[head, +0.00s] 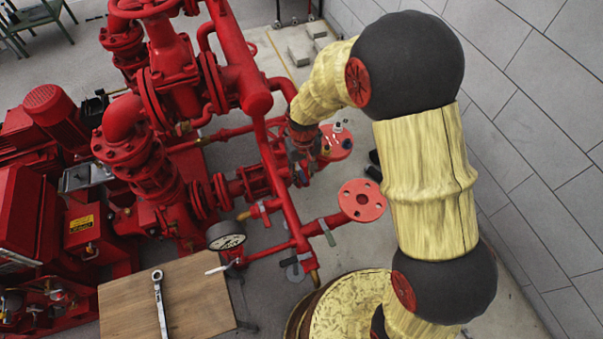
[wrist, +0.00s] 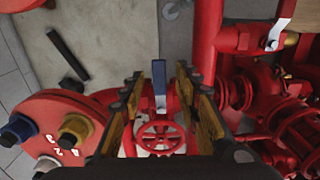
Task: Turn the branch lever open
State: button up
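A lever with a blue-grey flat handle (wrist: 159,78) stands in the wrist view between the two fingers of my gripper (wrist: 162,88), above a small red handwheel (wrist: 160,137). I take it as the branch lever, but no label confirms this. The fingers are spread apart on either side of it, with a visible gap on each side. I cannot tell how deep the handle lies between them. In the head view my gripper (head: 302,140) points down among the red pipes, and the lever is hidden there.
A red flange with coloured caps (wrist: 57,130) is left of the fingers. A red pipe (wrist: 207,40) and a white-handled lever (wrist: 280,32) are to the right. In the head view are a pressure gauge (head: 226,236), a wooden table (head: 195,300) with a wrench (head: 160,303), and a grey wall (head: 530,110).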

jog(key=shift+c, duration=1.4)
grip_shut()
